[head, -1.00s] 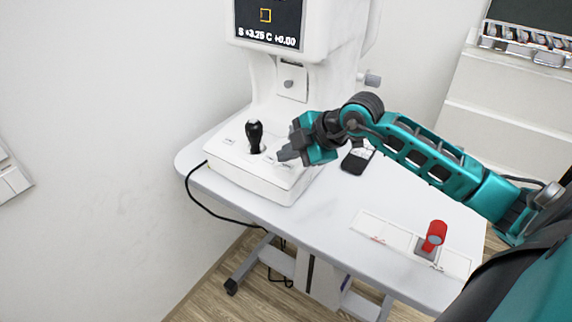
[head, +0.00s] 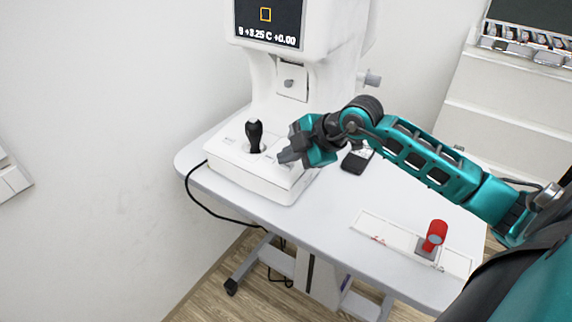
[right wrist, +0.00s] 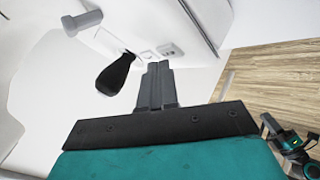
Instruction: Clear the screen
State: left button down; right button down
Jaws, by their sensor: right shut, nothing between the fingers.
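The screen (head: 268,20) on the white eye-test machine (head: 312,75) shows a yellow square and the text "S +3.25 C +0.00". The machine's base (head: 262,178) carries a black joystick (head: 254,136), also in the right wrist view (right wrist: 116,74). My right gripper (head: 285,157) is shut and empty, at the right part of the base top, right of the joystick. In the right wrist view its fingertips (right wrist: 154,68) are close to small marked buttons (right wrist: 150,54) on the base. I cannot tell whether they touch. My left gripper is not in view.
On the white table (head: 330,225) a dark handheld device (head: 357,158) lies behind my right arm. A black cable (head: 205,208) hangs at the left. A lens case (head: 525,42) is at the back right.

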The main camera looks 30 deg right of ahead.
jog(key=shift+f, duration=0.35)
dwell(0.8)
jog(key=shift+r+p, duration=0.75)
jog(key=shift+p, duration=0.05)
jog(key=r+p, duration=0.5)
jog(key=shift+s+a, duration=0.2)
jog(key=shift+a, duration=0.15)
dwell(0.5)
